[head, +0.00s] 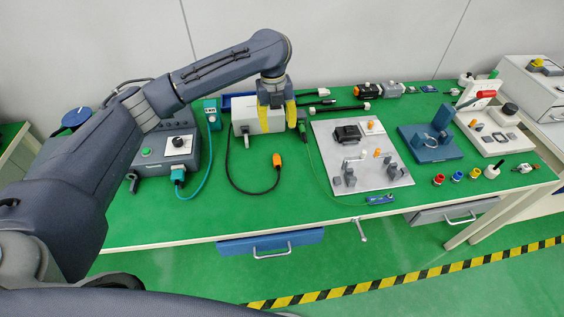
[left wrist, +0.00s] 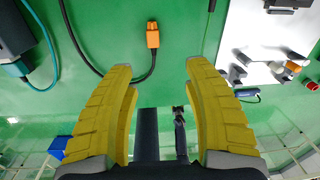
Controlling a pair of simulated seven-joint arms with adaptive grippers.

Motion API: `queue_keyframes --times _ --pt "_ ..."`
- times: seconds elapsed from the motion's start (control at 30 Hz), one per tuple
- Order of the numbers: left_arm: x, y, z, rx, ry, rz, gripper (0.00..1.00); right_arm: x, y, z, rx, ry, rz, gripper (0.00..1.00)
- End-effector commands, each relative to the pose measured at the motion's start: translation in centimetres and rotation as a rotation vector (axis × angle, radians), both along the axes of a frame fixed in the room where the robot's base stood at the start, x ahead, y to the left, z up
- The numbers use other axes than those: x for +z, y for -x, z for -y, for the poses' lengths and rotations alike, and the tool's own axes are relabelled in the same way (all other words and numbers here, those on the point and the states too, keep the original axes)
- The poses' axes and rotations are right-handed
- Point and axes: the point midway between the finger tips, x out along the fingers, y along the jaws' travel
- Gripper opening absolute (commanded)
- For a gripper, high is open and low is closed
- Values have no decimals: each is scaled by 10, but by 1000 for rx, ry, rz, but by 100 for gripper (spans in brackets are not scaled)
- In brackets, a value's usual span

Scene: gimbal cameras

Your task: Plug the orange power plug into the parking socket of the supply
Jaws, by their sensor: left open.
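The orange power plug (head: 276,160) lies on the green table at the end of a looped black cable. In the left wrist view the plug (left wrist: 152,35) is beyond the fingertips, roughly in line with the gap between them. My left gripper (head: 277,127) has yellow fingers, spread apart and empty, in front of a light grey box (head: 243,118). It is apart from the plug. The gripper partly hides this box, and I cannot make out the parking socket. A darker grey unit (head: 178,150) with a knob and green button stands to the left. My right gripper is not in view.
A teal cable (head: 204,183) runs beside the darker unit. A thin green cable (head: 322,178) passes right of the plug. A metal plate (head: 395,180) with fixtures lies farther right. The table around the plug is mostly clear, with its front edge (head: 250,234) below.

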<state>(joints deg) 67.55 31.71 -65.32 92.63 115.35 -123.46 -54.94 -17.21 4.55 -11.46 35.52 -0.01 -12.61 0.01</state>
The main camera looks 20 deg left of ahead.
Motion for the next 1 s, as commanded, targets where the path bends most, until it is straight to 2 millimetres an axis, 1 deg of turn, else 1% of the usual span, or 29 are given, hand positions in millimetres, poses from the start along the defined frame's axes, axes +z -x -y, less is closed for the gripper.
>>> queue_keyframes --times 0.13,0.27,0.8,1.0 --pt "-1 4 -5 -58 -51 -11 51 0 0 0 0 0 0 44" --pt "-13 6 -6 -70 -60 -16 51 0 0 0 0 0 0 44" --pt "-97 6 -5 -64 -57 -17 51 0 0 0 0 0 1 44" --pt "-116 5 -5 -66 -57 -15 51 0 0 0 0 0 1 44"
